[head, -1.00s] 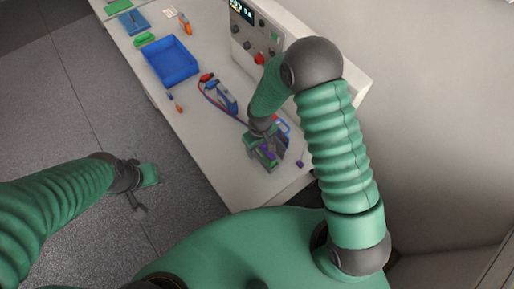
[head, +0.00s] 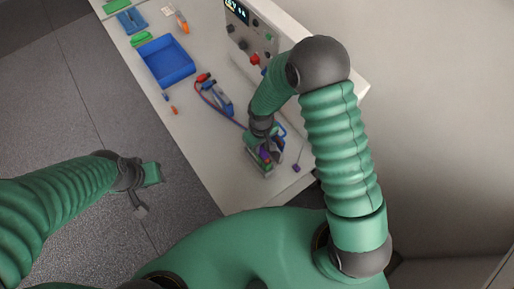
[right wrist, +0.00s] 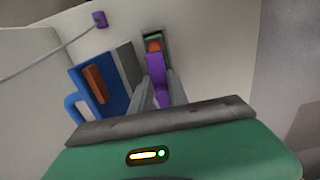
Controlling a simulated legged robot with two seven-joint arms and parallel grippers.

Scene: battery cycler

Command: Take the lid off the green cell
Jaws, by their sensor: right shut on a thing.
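My right gripper (head: 262,158) points down at the near end of the bench. In the right wrist view its two grey fingers (right wrist: 160,92) are shut on a purple piece (right wrist: 157,72), which I take for the lid. Just beyond the piece, a narrow dark-edged slot (right wrist: 143,36) shows a green patch (right wrist: 154,37), perhaps the green cell, and an orange-red patch (right wrist: 153,46). The gripper hides most of this spot in the head view. My left gripper (head: 145,190) hangs over the floor, left of the bench, apart from everything.
A blue block (right wrist: 90,88) with an orange part and a handle stands left of the fingers. A small purple piece (head: 296,168) lies near the bench edge. A blue tray (head: 166,62), a clamp with cables (head: 215,95) and an instrument (head: 248,35) stand farther back.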

